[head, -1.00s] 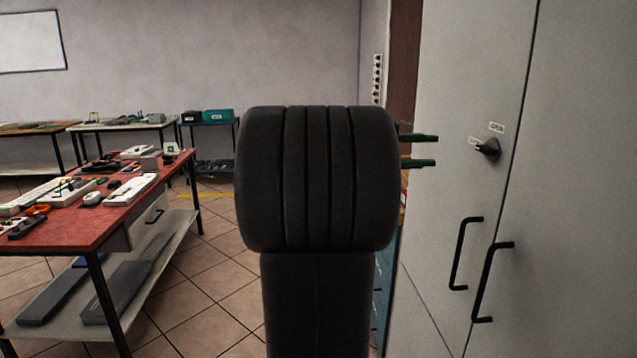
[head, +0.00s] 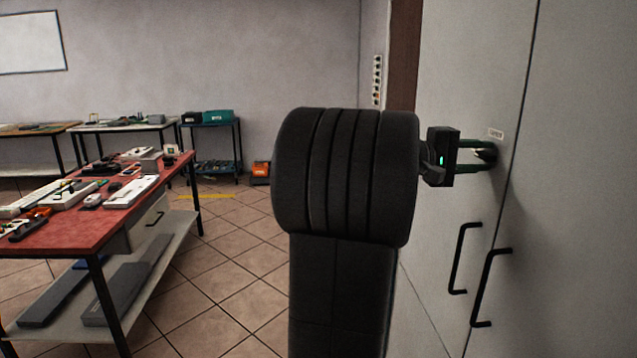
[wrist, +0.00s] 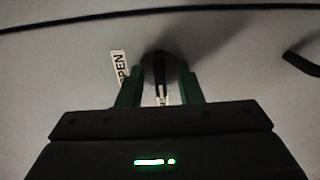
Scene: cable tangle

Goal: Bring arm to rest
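My gripper (head: 478,159) is at the right in the head view, its two green fingers reaching toward the dark knob (head: 487,152) on the grey cabinet door. In the wrist view the fingers of my gripper (wrist: 160,88) are apart, one on each side of the knob (wrist: 160,68). I cannot tell whether the fingers touch it. The label beside the knob (wrist: 119,66) reads "OPEN" in part. The black bulk of my own arm fills the middle of the head view.
The grey cabinet (head: 585,200) with two black handles (head: 487,288) stands close on the right. A red-topped workbench (head: 80,228) with several devices is at the left. Tiled floor (head: 225,295) lies open between the bench and my arm. A small trolley (head: 211,150) stands at the back.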

